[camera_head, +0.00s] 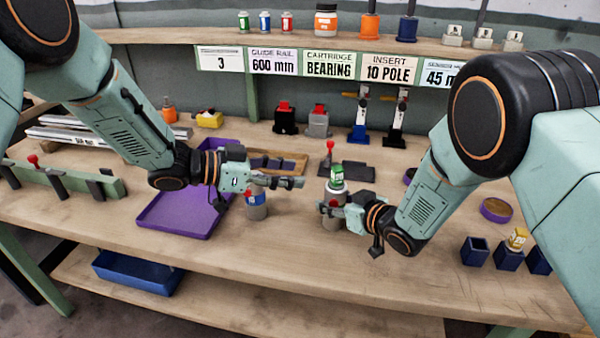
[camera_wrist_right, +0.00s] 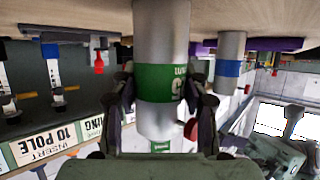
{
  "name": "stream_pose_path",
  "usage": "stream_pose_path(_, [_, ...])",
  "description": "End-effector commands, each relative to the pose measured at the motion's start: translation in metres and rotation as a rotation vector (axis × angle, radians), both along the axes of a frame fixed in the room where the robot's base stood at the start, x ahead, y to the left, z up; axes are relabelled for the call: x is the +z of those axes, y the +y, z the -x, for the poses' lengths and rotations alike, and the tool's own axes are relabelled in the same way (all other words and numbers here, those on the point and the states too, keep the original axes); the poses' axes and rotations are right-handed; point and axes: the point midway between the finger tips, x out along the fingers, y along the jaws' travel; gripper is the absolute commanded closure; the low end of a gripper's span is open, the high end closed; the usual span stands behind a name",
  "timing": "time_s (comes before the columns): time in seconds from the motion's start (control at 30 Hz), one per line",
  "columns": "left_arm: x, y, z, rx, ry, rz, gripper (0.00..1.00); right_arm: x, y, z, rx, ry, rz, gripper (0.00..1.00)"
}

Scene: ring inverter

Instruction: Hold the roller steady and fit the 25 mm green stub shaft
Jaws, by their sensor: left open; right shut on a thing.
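A grey roller (camera_head: 333,219) stands upright on the bench right of centre. It has a green labelled band (camera_wrist_right: 162,70) in the right wrist view, where the picture is upside down. My right gripper (camera_head: 332,207) is shut on the roller around this band, its fingers on either side. A green stub shaft (camera_head: 337,174) with a white label shows upright at the roller's top; how deep it sits cannot be told. My left gripper (camera_head: 296,182) is open and empty, left of the green stub shaft and apart from it.
A second grey roller with a blue band (camera_head: 257,206) stands below my left gripper. A purple tray (camera_head: 180,222) lies left of it. Dark blue holders (camera_head: 475,251) stand at the right, one with a yellow-labelled piece (camera_head: 517,238). The front bench strip is clear.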

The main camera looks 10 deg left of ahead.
Motion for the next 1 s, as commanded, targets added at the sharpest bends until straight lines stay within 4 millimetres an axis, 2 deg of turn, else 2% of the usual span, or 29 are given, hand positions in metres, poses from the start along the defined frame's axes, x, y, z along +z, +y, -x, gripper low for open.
stream_pose_path(0.43, [0.0008, 0.0012, 0.0007, -0.001, -0.001, 0.0, 0.54, 0.0013, -0.0002, -0.0009, -0.001, -0.003, -0.002, 1.0])
stream_pose_path(0.47, [0.0008, 0.0012, 0.0007, -0.001, -0.001, 0.0, 0.54, 0.0013, -0.0002, -0.0009, -0.001, -0.003, -0.002, 0.52])
stream_pose_path(0.73, [0.0007, 0.0012, 0.0006, 0.0, -0.001, 0.0, 0.54, 0.0008, -0.0001, -0.0006, -0.001, -0.002, -0.001, 0.3])
stream_pose_path(1.0, [0.0007, 0.0011, 0.0006, -0.001, -0.001, 0.0, 0.54, 0.0004, -0.0002, -0.0002, -0.001, -0.001, 0.0, 0.28])
